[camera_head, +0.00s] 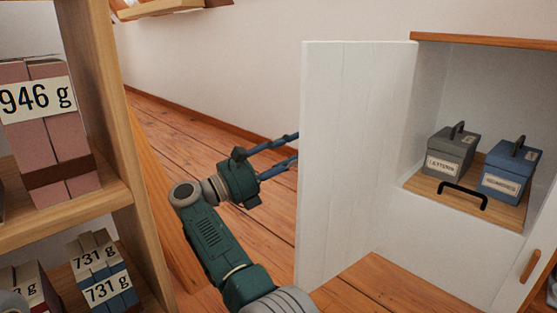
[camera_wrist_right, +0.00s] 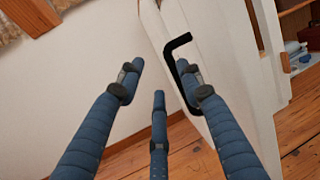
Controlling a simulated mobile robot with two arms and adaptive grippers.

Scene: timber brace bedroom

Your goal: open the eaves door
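The white eaves door (camera_head: 355,150) stands swung well out from the cupboard opening at the right of the head view. My right gripper (camera_head: 288,150) is beyond the door's left edge, its fingertips running behind the panel. In the right wrist view the door (camera_wrist_right: 230,95) carries a black bar handle (camera_wrist_right: 179,41). My left gripper is not in view.
Inside the cupboard, a grey box (camera_head: 450,155) and a blue box (camera_head: 509,172) stand on a wooden board (camera_head: 425,186) with a black handle (camera_head: 463,194). A wooden shelf unit (camera_head: 105,120) with weight-labelled packs is close at left. Floor boards (camera_head: 365,290) show clear below the opening.

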